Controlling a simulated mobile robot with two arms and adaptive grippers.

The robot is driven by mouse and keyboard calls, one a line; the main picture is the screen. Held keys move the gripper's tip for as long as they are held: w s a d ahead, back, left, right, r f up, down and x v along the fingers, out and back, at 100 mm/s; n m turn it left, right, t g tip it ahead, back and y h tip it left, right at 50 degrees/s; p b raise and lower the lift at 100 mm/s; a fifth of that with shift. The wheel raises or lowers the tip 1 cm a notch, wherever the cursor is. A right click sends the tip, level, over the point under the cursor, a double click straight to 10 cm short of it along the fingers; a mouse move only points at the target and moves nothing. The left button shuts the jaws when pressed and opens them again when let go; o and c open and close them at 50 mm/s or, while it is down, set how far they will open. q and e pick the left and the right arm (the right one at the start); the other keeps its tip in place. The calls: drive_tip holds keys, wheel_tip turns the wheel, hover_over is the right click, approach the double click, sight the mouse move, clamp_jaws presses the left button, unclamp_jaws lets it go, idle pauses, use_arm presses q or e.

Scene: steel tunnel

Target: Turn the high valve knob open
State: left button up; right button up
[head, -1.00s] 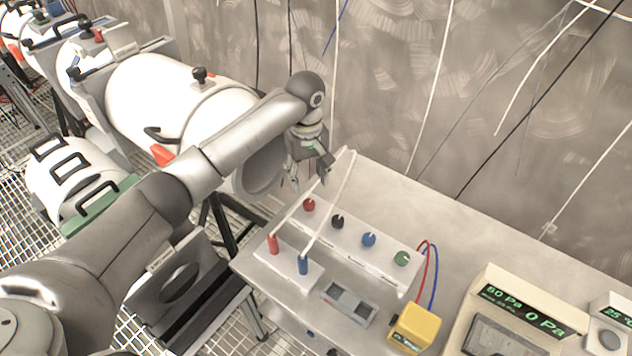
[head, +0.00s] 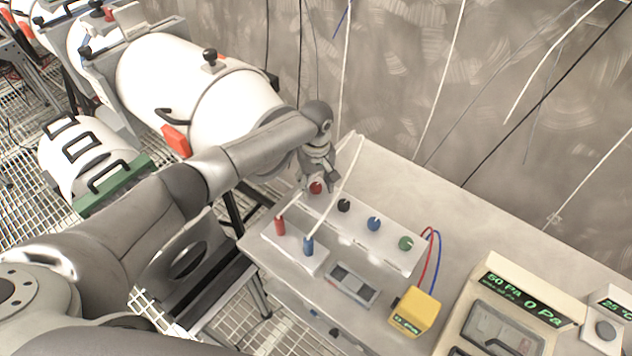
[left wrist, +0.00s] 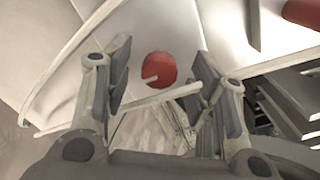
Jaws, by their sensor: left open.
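A row of knobs sits on a white panel box (head: 385,247): a red knob (head: 316,187), a black knob (head: 344,205), a blue knob (head: 374,223) and a green knob (head: 405,243). Their labels are too small to read, so I cannot tell which is marked high. My left gripper (head: 318,178) is just above the red knob and partly hidden by my wrist. In the left wrist view, the red knob (left wrist: 160,69), with a pale pointer mark, shows between the open fingers of my left gripper (left wrist: 162,66). I cannot tell whether they touch it. My right gripper is out of view.
A yellow meter (head: 418,308) and pressure display (head: 522,300) stand right on the bench. A white cylindrical chamber (head: 180,80) is at left. The wall is behind.

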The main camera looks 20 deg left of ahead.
use_arm(q)
drive_tip(key=c, duration=1)
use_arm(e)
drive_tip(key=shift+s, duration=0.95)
